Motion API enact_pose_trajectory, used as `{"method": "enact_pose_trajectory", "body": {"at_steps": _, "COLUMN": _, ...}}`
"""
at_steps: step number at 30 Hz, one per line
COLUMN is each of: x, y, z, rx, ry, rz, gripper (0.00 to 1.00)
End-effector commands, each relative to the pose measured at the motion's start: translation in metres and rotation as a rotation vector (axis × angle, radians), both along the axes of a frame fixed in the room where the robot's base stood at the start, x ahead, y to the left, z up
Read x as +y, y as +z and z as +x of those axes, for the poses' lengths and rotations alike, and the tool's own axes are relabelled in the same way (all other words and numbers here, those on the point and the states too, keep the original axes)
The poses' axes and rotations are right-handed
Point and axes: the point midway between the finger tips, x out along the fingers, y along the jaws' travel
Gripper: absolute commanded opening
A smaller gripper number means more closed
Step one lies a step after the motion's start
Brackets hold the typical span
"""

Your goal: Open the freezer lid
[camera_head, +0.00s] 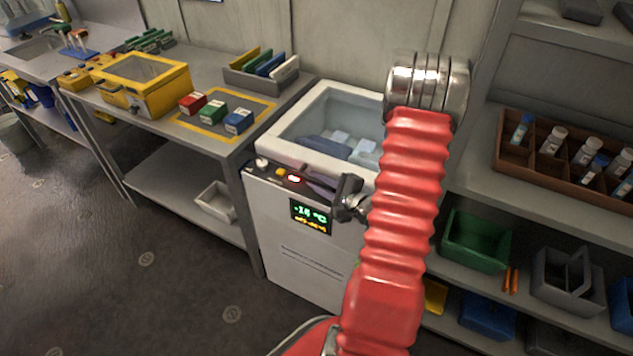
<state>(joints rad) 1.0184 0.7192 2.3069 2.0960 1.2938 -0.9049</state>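The white freezer (300,259) stands in the middle of the camera_head view, with a lit green display reading about -18 °C on its front. Its lid (290,150) has a white frame around a clear pane and appears to lie flat on top, shut. Pale blue blocks and a darker blue item show through the pane. My red arm crosses in front of the freezer's right side and hides the lid's right part. My gripper (322,190) is at the lid's front edge, right of the small controls. Whether it touches the lid and how far its fingers are apart cannot be told.
A grey bench (170,112) with a yellow box (148,92) and small coloured boxes stands close on the left. Shelves on the right hold a brown rack (565,165) of bottles and a green bin (475,243). Open floor (140,290) lies at lower left.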

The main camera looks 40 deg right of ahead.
Motion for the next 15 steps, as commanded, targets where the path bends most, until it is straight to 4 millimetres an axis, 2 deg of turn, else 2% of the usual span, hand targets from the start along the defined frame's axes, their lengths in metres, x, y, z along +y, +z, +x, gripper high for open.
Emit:
{"method": "enact_pose_trajectory", "body": {"at_steps": 6, "x": 0.0002, "y": -0.0002, "z": -0.0003, "rx": 0.001, "ry": 0.001, "rz": 0.0, "gripper": 0.0}}
{"method": "enact_pose_trajectory", "body": {"at_steps": 15, "x": 0.0005, "y": -0.0009, "z": -0.0006, "rx": 0.002, "ry": 0.0, "rz": 0.002, "gripper": 0.0}}
